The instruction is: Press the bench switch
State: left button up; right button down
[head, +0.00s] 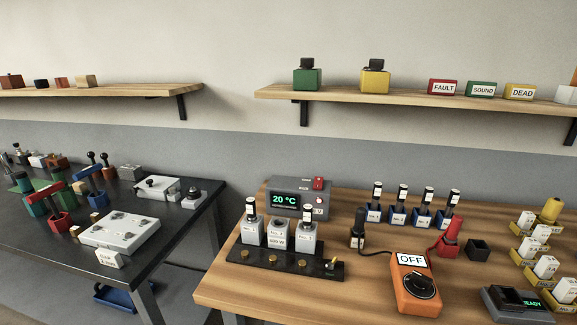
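A grey box with a lit display reading "20 °C" (284,200) stands at the back left of the wooden bench. A red switch-like part (318,183) sits at its upper right corner. A black strip (290,262) in front holds white blocks and brass knobs, with a small dark part with a light tip (331,266) at its right end. No readable label tells which of these is the bench switch. Neither of my grippers shows in the head view.
An orange meter (413,289) with a dial and an "OFF" sign stands on the wooden bench (240,290), with a red probe (450,238) and dark probe (357,230) beside it. Several blue-based bottles stand behind. A black bench (190,222) is at left; shelves (400,98) hang above.

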aim_at(319, 184)
jog(key=i+j, duration=0.1)
jog(key=j, duration=0.35)
jog(key=i+j+z, duration=0.1)
jog(key=j, duration=0.4)
jog(key=i+j+z, duration=0.1)
jog(key=j, duration=0.4)
jog(key=i+j, duration=0.15)
jog(key=j, duration=0.3)
jog(key=i+j+z, duration=0.1)
jog(key=j, duration=0.4)
